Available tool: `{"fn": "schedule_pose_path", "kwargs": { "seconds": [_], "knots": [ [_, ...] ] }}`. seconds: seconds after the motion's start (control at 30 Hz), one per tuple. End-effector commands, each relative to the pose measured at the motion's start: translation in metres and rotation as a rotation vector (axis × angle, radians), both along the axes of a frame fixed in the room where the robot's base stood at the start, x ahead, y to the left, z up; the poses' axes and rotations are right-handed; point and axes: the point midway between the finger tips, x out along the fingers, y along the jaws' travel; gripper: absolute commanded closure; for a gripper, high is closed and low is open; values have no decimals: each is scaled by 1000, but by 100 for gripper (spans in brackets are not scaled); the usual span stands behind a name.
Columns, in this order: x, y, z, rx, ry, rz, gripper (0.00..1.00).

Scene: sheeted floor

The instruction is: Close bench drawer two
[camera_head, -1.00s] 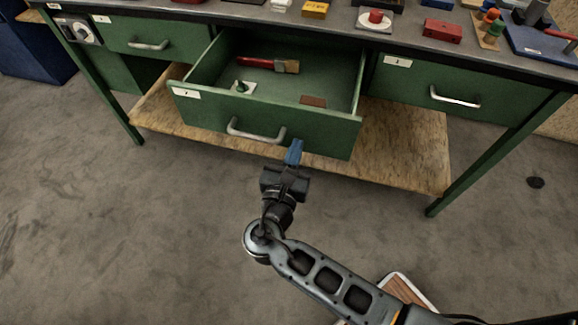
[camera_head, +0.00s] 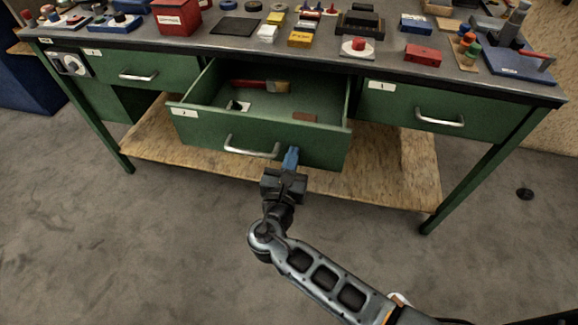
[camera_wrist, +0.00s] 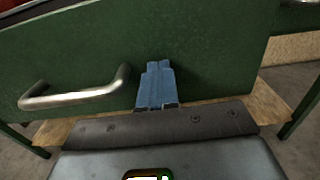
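The middle drawer (camera_head: 205,131) of the green bench stands pulled out, with a white label (camera_head: 184,113) too small to read surely and a silver handle (camera_head: 250,147). Inside lie a red-handled brush (camera_head: 262,86), a small dark and white item (camera_head: 238,106) and a flat brown piece (camera_head: 305,117). My gripper (camera_head: 291,157) is at the drawer's front, right of the handle. In the wrist view its blue fingertips (camera_wrist: 156,84) are together and empty, against or very near the green face; contact is not certain. The handle (camera_wrist: 78,92) is to their left.
A left drawer (camera_head: 150,68) and a right drawer (camera_head: 440,107) are shut. The benchtop (camera_head: 330,48) holds many small items. A wooden lower shelf (camera_head: 395,180) runs below the drawers. The grey floor in front is clear.

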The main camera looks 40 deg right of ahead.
Motion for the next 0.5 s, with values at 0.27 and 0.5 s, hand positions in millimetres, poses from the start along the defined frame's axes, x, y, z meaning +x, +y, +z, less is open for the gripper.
{"fn": "schedule_pose_path", "kwargs": {
  "seconds": [0.27,0.5],
  "knots": [
    [44,-62,0,0,-2,-4,100],
    [82,-114,-2,0,-2,-4,100]
  ]
}}
